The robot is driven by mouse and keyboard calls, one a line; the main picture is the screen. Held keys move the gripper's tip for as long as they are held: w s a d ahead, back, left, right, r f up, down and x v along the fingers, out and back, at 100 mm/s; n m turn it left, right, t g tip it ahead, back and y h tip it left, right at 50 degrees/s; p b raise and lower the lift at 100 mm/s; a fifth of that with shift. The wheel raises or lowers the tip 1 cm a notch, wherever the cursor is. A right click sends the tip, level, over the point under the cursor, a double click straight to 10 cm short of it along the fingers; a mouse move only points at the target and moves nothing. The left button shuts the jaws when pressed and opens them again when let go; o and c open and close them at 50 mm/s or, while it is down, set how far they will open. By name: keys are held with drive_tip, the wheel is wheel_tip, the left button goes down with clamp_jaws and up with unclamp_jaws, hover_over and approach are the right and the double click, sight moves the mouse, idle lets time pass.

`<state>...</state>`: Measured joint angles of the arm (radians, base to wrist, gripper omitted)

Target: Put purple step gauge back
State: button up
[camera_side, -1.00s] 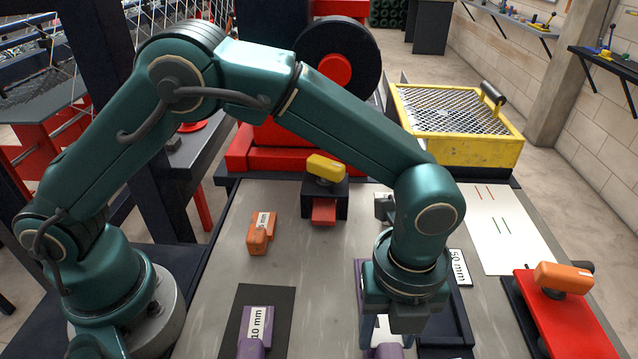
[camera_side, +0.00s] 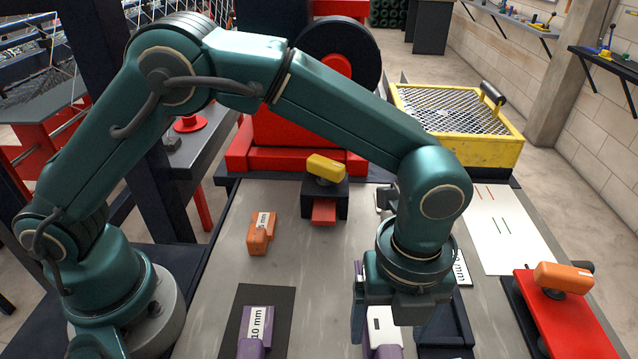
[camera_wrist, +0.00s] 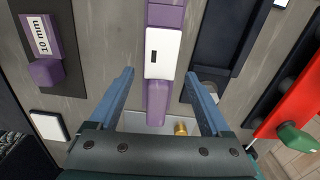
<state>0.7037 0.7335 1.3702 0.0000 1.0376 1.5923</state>
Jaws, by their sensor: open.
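A long purple step gauge with a white panel (camera_side: 384,326) lies on the grey bench below my gripper (camera_side: 395,318). Its upper part is partly hidden by my wrist in the side view. In the wrist view the purple gauge (camera_wrist: 157,98) runs between the two blue fingers of my gripper (camera_wrist: 166,86). The fingers are apart, with a gap on each side of the gauge. A second purple piece (camera_side: 256,327) with a "10 mm" label rests on a dark mat (camera_side: 282,312) to the left. It also shows in the wrist view (camera_wrist: 44,70).
A dark tray (camera_side: 458,325) lies just right of the gripper. An orange block (camera_side: 261,236) and a dark stand with a yellow piece (camera_side: 325,168) are farther back. A red plate with an orange handle (camera_side: 562,278) is at right. Bare bench lies between the mat and gauge.

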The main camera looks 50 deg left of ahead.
sight(386, 338)
wheel_tip(386, 338, up, 3)
drive_tip(key=shift+a+r, duration=0.1)
drive_tip(key=a+r+n+t+h, duration=0.1)
drive_tip(key=a+r+n+t, duration=0.2)
drive_tip(key=a+r+n, duration=0.75)
drive_tip(key=s+a+n+t, duration=0.1)
drive_tip(key=s+a+n, duration=0.3)
drive_tip(key=n, duration=0.4)
drive_tip(key=s+a+f+n+t+y, duration=0.1)
drive_tip(key=s+a+n, duration=0.3)
drive_tip(key=a+n, duration=0.3)
drive_tip(key=shift+f+n+t, duration=0.3)
drive_tip(key=shift+n, duration=0.15)
